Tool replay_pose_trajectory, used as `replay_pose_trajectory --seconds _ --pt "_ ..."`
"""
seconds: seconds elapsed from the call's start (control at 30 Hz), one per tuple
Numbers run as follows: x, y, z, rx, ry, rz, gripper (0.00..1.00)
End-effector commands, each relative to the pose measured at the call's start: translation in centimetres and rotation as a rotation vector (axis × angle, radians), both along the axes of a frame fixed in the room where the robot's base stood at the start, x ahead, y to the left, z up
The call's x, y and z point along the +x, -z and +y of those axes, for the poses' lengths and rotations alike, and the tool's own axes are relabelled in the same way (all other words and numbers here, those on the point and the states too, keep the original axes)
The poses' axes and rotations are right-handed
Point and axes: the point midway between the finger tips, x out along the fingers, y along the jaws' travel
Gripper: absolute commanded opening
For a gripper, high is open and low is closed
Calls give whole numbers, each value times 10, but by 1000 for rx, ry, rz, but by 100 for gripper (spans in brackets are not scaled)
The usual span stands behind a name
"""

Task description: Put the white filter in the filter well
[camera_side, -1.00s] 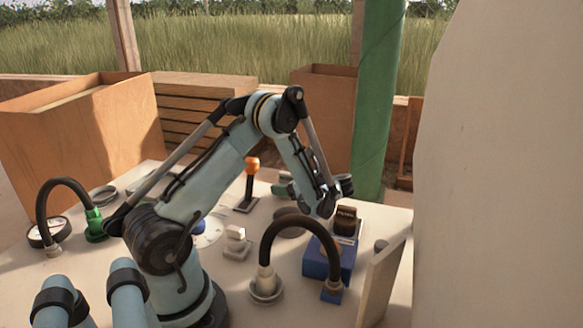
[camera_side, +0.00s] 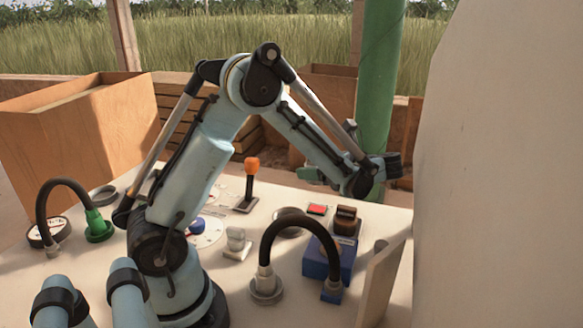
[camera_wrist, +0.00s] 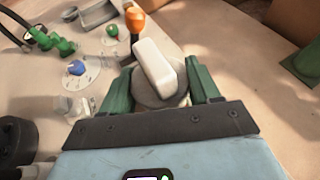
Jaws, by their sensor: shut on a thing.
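My gripper (camera_wrist: 160,82) has green fingers on either side of a white block (camera_wrist: 154,62) and is shut on it; I take this to be the white filter. A grey round piece (camera_wrist: 178,99) shows just beneath the block; I cannot tell whether it is joined to it. In the side view my gripper is raised over the far right of the table, its fingers partly hidden by my arm, and the block cannot be made out. A dark round recess (camera_side: 287,224) left of the red button may be the filter well; my arm does not cover it.
An orange-topped lever (camera_side: 252,175) stands upright near the middle. A blue box (camera_side: 325,262) with a black hose (camera_side: 300,222), a red button (camera_side: 317,209) and a brown switch (camera_side: 345,220) are at the right. An upright board (camera_side: 382,285) edges the right side.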

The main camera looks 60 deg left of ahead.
Motion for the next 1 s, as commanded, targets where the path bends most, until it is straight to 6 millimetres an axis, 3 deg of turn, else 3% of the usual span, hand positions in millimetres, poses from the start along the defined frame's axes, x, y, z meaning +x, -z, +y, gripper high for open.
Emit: replay_pose_trajectory --seconds 0.27,0.5,1.0 --pt "17 -38 -31 2 327 1 27" --pt "26 -66 -69 1 672 0 27" --pt "15 -92 -156 2 1292 0 27"
